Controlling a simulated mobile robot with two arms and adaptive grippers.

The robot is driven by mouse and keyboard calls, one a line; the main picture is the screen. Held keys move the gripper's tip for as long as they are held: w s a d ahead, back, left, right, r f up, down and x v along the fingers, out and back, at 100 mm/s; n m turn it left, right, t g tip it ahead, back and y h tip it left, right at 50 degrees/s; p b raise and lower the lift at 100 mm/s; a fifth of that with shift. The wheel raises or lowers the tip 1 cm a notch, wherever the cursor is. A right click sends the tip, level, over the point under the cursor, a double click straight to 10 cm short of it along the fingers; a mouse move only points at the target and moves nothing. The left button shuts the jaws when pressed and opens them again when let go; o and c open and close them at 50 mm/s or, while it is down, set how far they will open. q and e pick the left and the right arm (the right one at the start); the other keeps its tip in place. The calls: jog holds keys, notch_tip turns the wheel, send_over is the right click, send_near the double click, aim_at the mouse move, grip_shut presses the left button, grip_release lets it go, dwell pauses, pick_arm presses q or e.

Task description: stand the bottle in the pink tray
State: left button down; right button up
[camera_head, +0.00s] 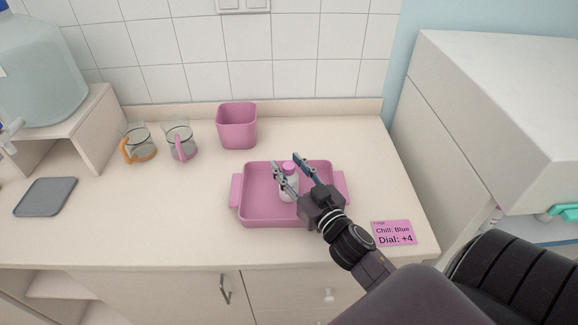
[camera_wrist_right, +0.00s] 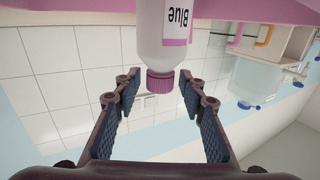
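A small white bottle (camera_head: 287,190) with a pink cap stands upright in the pink tray (camera_head: 258,213). In the right wrist view, which looks upside down, the bottle (camera_wrist_right: 163,45) shows a label reading "Blue" and its pink cap (camera_wrist_right: 160,83). My right gripper (camera_head: 288,163) is over the tray with its fingers spread on either side of the bottle's upper part. In the right wrist view the fingers (camera_wrist_right: 158,86) are open, with gaps between them and the cap. The gripper partly hides the bottle's right side. My left gripper is not in view.
A pink bin (camera_head: 237,128) stands behind the tray. Glass mugs with an orange handle (camera_head: 139,145) and a pink handle (camera_head: 180,143) stand to its left. A pink card (camera_head: 394,233) reading "Chill: Blue, Dial: +4" lies right of the tray. A grey mat (camera_head: 45,197) lies far left.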

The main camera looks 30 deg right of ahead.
jog(key=shift+r, duration=0.1)
jog(key=shift+r, duration=0.1)
jog(key=shift+s, duration=0.4)
jog(key=s+a+b, duration=0.1)
jog(key=s+b, duration=0.2)
jog(key=s, duration=0.8)
jog(key=shift+s, duration=0.1)
